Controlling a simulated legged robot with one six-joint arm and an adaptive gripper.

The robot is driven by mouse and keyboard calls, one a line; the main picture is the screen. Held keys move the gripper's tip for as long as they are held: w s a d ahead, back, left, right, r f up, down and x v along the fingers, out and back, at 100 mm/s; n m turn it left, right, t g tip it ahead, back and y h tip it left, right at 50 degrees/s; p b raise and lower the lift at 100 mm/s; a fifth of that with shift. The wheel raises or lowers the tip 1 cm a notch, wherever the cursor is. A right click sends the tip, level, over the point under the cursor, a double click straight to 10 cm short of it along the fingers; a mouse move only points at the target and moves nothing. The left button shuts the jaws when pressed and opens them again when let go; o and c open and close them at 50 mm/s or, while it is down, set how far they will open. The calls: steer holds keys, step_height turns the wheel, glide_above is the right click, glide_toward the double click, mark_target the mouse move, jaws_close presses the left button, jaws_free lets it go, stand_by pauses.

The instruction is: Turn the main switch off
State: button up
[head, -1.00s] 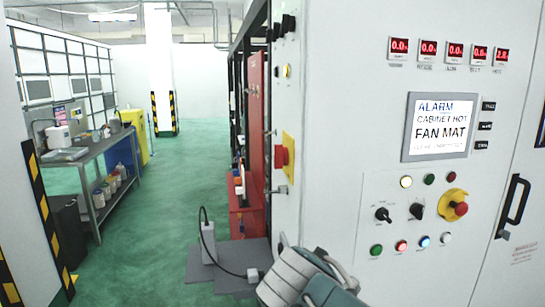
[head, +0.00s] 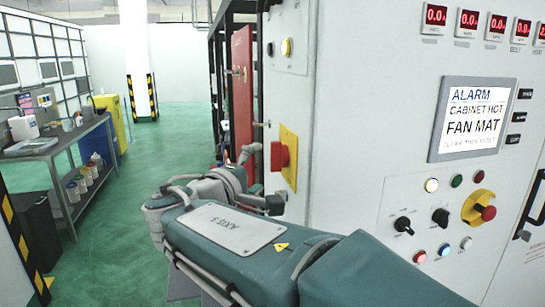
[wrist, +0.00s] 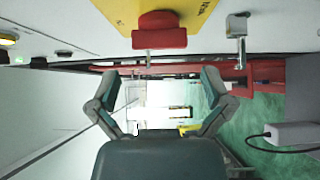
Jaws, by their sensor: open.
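The main switch is a red handle (head: 279,156) on a yellow plate (head: 290,172), on the narrow side face of the white cabinet. In the wrist view the red handle (wrist: 159,38) shows at the top centre, with its yellow plate (wrist: 190,12) behind it. My gripper (wrist: 160,85) is open and empty, its two fingers spread wide below the handle in the picture. The handle is apart from both fingers in that view. In the head view my arm reaches leftward across the cabinet front, and its end is close to the switch, partly hidden.
The cabinet front carries an alarm screen (head: 473,120), a red and yellow emergency stop (head: 480,208), knobs and lamps. A metal latch (wrist: 237,27) stands out beside the switch. A workbench (head: 62,145) is at the left. Green floor (head: 128,225) lies open between.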

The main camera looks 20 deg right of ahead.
mark_target(272, 159)
steer(key=x, duration=0.6)
steer(key=shift+w+d+f, duration=0.1)
steer(key=shift+w+d, duration=0.15)
steer(key=shift+w, duration=0.05)
steer(key=c, duration=0.8)
